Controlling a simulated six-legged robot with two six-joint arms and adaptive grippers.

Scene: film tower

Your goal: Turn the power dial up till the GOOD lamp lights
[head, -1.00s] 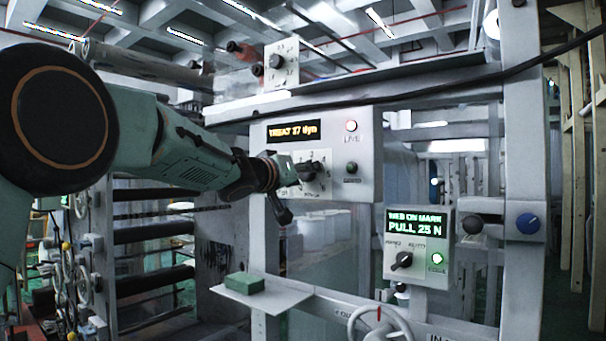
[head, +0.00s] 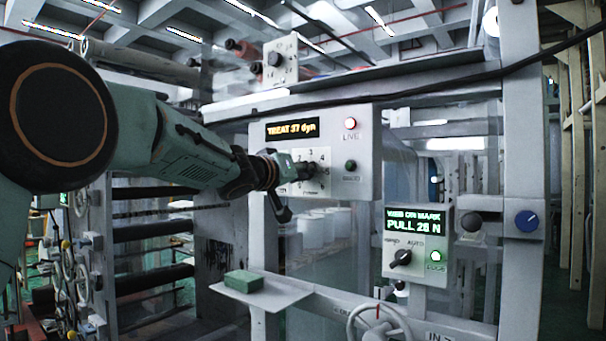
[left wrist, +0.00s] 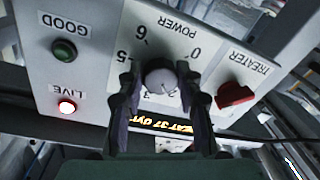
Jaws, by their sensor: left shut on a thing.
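The power dial (left wrist: 160,80) is a grey knob on a white scale plate marked POWER, on a white panel (head: 366,185). My left gripper (head: 300,170) is at the dial; in the left wrist view its fingers (left wrist: 160,88) are closed on both sides of the knob. The GOOD lamp (head: 350,166) is dark green and looks unlit; it also shows in the left wrist view (left wrist: 64,50). The display (head: 292,130) reads TREAT 37 dyn. My right gripper is in neither view.
A red TREATER switch (left wrist: 235,94) sits beside the dial plate. A green block (head: 243,281) lies on a small shelf (head: 285,296). A handwheel (head: 380,325) stands at the bottom.

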